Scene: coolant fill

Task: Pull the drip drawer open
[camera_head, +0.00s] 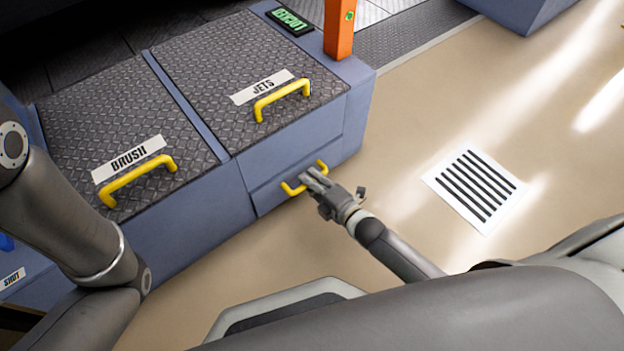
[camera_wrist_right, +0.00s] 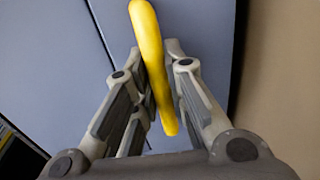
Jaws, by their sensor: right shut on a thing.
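The drip drawer (camera_head: 275,194) is a blue-grey front low on the cabinet's side, below the hatch marked JETS. It looks flush with the cabinet face. Its yellow handle (camera_head: 291,188) is partly hidden by my right gripper (camera_head: 311,179), which is shut on it. In the right wrist view the handle (camera_wrist_right: 148,45) runs between the two fingers of the right gripper (camera_wrist_right: 160,95), with the drawer front behind. My left arm comes in at the left edge of the head view, but its gripper is out of the frame.
Two patterned hatches, BRUSH (camera_head: 128,160) and JETS (camera_head: 262,87), have yellow handles on the cabinet top. An orange post (camera_head: 340,28) stands at its corner. A striped floor grate (camera_head: 475,187) lies to the right. The beige floor before the drawer is clear.

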